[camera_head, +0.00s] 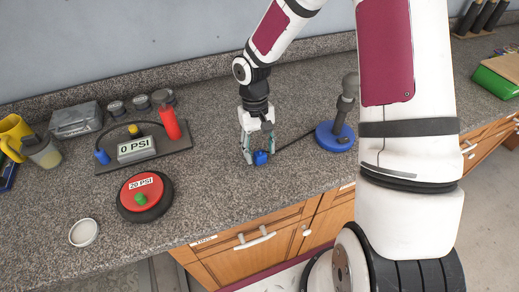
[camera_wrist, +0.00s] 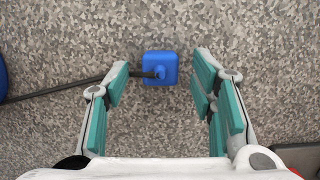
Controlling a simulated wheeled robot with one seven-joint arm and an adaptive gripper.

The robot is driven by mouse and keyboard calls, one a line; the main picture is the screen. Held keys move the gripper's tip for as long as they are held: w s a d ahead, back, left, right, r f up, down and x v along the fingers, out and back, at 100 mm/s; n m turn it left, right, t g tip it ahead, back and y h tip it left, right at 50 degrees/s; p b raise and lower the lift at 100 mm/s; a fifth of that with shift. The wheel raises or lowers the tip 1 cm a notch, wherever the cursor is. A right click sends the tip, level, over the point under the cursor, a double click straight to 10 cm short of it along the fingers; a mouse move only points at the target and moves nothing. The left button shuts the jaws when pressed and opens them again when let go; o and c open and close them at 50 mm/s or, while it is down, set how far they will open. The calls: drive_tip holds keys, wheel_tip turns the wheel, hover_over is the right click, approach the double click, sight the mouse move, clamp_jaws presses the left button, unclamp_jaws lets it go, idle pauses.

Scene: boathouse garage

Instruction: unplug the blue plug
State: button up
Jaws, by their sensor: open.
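The blue plug (camera_wrist: 159,73) is a small blue piece on a square blue block on the counter. A dark cable runs from it to a round blue base with a dark upright handle (camera_head: 336,135). The blue piece also shows at my gripper's tips in the head view (camera_head: 261,158). My gripper (camera_wrist: 162,66) points down and is open, with its teal-padded fingers on either side of the block, apart from it in the wrist view. Whether the plug sits fully in the block is too small to tell.
A board with a "0 PSI" gauge (camera_head: 137,149), a red cylinder and another small blue piece (camera_head: 102,157) is at the left. The counter beside my gripper is clear.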

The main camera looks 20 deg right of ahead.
drive_tip(key=v, duration=1.1)
drive_tip(key=shift+r, duration=0.25)
clamp_jaws()
idle(0.9)
